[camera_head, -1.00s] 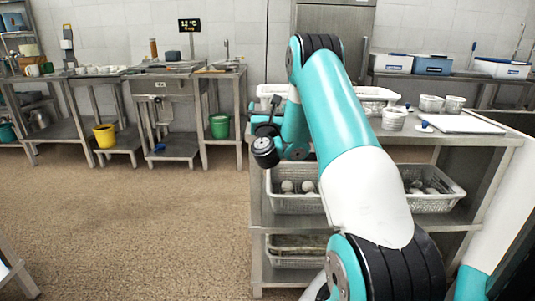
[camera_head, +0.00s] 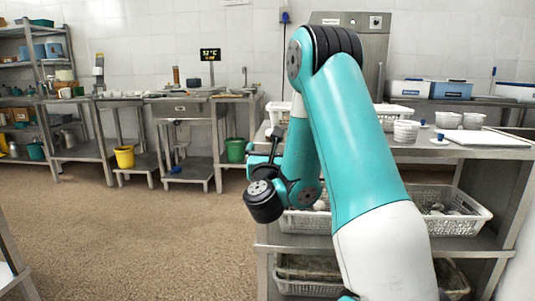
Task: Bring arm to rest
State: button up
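My arm (camera_head: 355,145) is teal and white and fills the middle right of the head view. It is bent, with its elbow high and its forearm hanging down. The wrist end (camera_head: 264,200) hangs to the left of the metal shelf unit, in front of its left edge. My gripper (camera_head: 272,140) appears only as small dark parts beyond the wrist. Its fingers cannot be made out, and I cannot tell whether it holds anything.
A metal shelf unit (camera_head: 262,238) stands right behind my arm. It carries perforated baskets (camera_head: 470,228), white cups (camera_head: 405,131) and a white board (camera_head: 487,139). A yellow bucket (camera_head: 124,156) and a green bucket (camera_head: 235,150) are farther back. The brown floor at left is clear.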

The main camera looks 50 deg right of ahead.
jog(key=w+a+r+n+t+y, duration=0.2)
jog(key=w+a+n+t+y, duration=0.15)
jog(key=a+n+y, duration=0.4)
jog(key=w+a+r+n+t+y, duration=0.1)
jog(key=w+a+n+t+y, duration=0.25)
jog(key=a+n+y, duration=0.4)
jog(key=s+a+f+n+g+y, duration=0.1)
jog(key=s+a+n+g+y, duration=0.15)
jog(key=a+n+y, duration=0.45)
jog(key=s+a+f+n+g+y, duration=0.1)
jog(key=s+a+n+g+y, duration=0.15)
jog(key=a+n, duration=0.8)
jog(key=s+a+f+n+g, duration=0.3)
jog(key=s+n+g, duration=0.2)
jog(key=s+n, duration=0.2)
jog(key=s+a+f+n+g, duration=0.2)
jog(key=s+a+n+g, duration=0.2)
jog(key=s+n+g, duration=0.3)
jog(key=s+d+f+n+g+h, duration=0.1)
jog(key=s+d+n+g+h, duration=0.25)
jog(key=s+n, duration=0.5)
notch_tip(320, 180, up, 28)
jog(key=m+p, duration=0.1)
jog(key=p, duration=2.8)
jog(key=shift+s+r, duration=0.15)
jog(key=shift+s, duration=0.05)
